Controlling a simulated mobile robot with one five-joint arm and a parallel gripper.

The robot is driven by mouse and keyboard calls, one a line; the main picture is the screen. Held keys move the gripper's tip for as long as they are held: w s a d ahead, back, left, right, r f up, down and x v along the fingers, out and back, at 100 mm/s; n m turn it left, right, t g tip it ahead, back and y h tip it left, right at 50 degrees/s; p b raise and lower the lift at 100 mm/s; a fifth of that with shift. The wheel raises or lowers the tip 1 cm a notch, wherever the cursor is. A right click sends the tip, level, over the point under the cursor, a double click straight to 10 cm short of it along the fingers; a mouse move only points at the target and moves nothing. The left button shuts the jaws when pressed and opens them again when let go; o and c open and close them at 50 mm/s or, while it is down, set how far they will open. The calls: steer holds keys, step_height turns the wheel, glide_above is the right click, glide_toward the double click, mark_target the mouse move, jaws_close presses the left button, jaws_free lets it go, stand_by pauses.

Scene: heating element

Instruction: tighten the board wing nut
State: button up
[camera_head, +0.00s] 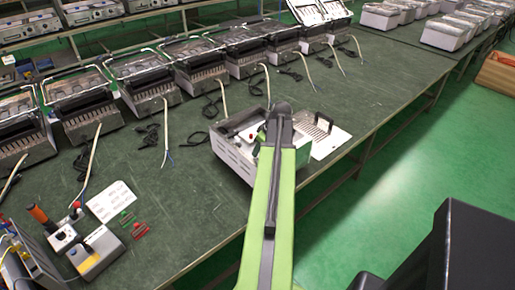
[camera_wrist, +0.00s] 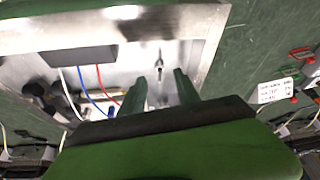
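My gripper (camera_wrist: 160,76) shows in the wrist view as two green fingers standing apart, with nothing clearly held between them. They reach into an open metal housing (camera_wrist: 215,45). Just past the fingertips, in the gap, a small metal stud with a fitting (camera_wrist: 160,58) sits against the housing's inner wall. It may be the board wing nut, but it is too blurred to be sure. White, blue and red wires (camera_wrist: 103,78) run left of the fingers. In the head view the housing (camera_head: 232,158) stands on the green table, and my green arm hides the fingers and part of its inside.
A metal plate with slots (camera_head: 323,133) lies right of the housing by the table edge. Several grill units (camera_head: 145,78) with loose cables line the back. A white card (camera_head: 111,201), small tools (camera_head: 139,230) and a grey device (camera_head: 95,250) lie at the front left. The table between is mostly clear.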

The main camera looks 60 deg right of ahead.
steer(key=p+v, duration=1)
steer(key=v, duration=0.3)
steer(key=shift+w, duration=0.1)
